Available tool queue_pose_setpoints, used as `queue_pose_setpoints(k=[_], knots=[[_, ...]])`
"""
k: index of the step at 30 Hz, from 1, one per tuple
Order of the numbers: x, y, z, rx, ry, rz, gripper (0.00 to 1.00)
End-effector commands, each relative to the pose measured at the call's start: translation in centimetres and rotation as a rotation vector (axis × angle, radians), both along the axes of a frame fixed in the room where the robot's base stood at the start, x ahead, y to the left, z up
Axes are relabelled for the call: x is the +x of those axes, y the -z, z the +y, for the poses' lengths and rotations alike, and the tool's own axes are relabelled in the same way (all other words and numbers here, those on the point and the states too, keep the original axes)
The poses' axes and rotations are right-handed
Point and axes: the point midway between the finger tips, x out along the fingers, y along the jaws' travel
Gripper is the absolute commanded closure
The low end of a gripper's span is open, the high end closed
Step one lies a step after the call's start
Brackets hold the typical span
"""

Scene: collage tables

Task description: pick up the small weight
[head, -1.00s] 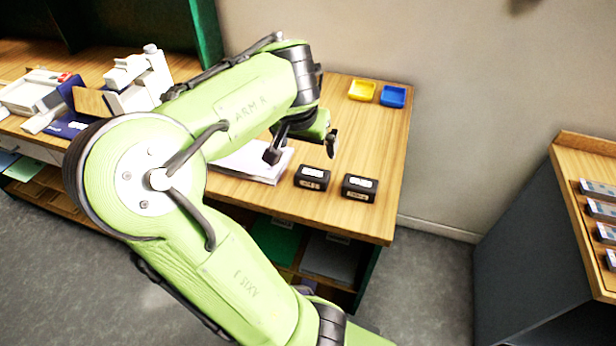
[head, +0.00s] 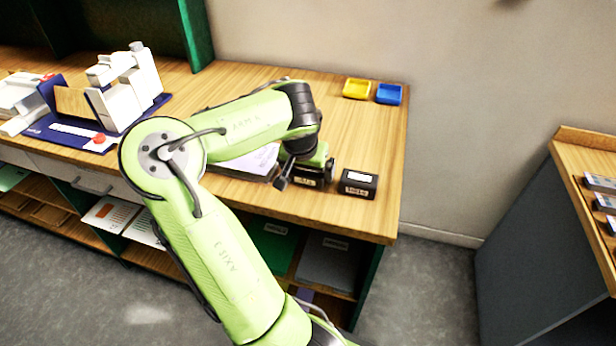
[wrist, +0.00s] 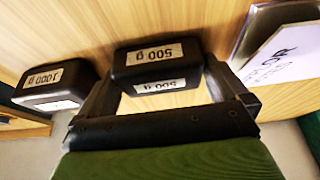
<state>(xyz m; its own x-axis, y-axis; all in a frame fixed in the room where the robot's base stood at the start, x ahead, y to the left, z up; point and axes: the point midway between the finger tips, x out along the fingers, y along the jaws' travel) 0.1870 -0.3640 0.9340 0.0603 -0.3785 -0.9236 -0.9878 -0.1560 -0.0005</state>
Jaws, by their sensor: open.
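The small weight, a black block with white "500 g" labels, sits on the wooden table (head: 362,115) in the head view (head: 312,181). In the wrist view the small weight (wrist: 155,60) lies between the ends of my gripper's fingers. My gripper (head: 305,173) is open, with one finger on each side of the small weight. It also shows in the wrist view (wrist: 160,78). I cannot tell whether either finger touches the weight. A larger black weight labelled "1000 g" (head: 358,184) stands just right of it; it is at the left in the wrist view (wrist: 52,88).
A white booklet (head: 253,162) lies left of the weights, partly behind my arm. White equipment (head: 128,88) stands at the left. The table's front edge is close to the weights.

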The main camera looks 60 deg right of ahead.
Motion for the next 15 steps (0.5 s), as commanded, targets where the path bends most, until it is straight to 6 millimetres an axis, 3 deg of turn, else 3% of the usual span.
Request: queue_pose_setpoints(k=[2, 13, 15], knots=[[0.00, -0.09, 0.02, 0.000, 0.000, 0.000, 0.02], [0.01, -0.12, 0.04, 0.000, -0.001, 0.000, 0.58], [0.00, -0.18, 0.00, -0.002, -0.001, 0.000, 0.58]])
